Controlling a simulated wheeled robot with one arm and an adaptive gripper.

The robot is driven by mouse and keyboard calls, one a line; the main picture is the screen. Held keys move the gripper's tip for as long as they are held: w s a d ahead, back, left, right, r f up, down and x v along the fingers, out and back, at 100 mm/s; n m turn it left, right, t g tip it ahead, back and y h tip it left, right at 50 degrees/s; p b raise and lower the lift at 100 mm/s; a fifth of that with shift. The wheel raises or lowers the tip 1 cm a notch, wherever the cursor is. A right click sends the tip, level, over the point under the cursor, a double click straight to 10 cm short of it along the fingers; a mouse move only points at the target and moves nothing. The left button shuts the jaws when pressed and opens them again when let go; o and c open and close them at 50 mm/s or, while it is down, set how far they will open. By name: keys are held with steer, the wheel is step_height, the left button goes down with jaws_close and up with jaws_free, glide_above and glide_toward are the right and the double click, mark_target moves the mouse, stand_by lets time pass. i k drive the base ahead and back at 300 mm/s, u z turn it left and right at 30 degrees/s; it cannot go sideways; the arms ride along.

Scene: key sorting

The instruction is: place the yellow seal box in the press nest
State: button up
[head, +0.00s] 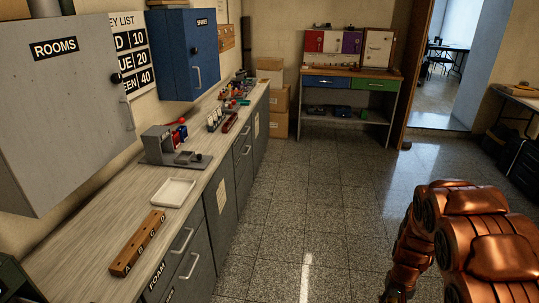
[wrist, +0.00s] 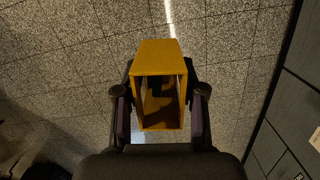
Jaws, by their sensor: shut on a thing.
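The yellow seal box (wrist: 159,55) is in my gripper (wrist: 159,92) in the wrist view. It is a hollow box with an open side facing the camera, and my fingers are shut on its left and right sides. Speckled floor tiles lie behind it. In the head view the grey press (head: 160,146) stands on the long counter at left, with a low base and a red knob. Its nest is too small to make out clearly. My gripper and the box do not show in the head view; only my copper arm is at lower right.
A white tray (head: 174,192) and a wooden block (head: 138,243) marked with letters lie on the counter (head: 83,240) nearer than the press. Several small items stand beyond it. Grey (head: 66,104) and blue (head: 188,55) cabinets hang above. The floor (head: 290,215) right of the counter is clear.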

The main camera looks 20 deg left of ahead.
mark_target(185, 158)
steer(key=i, duration=2.1)
steer(key=u, duration=2.5)
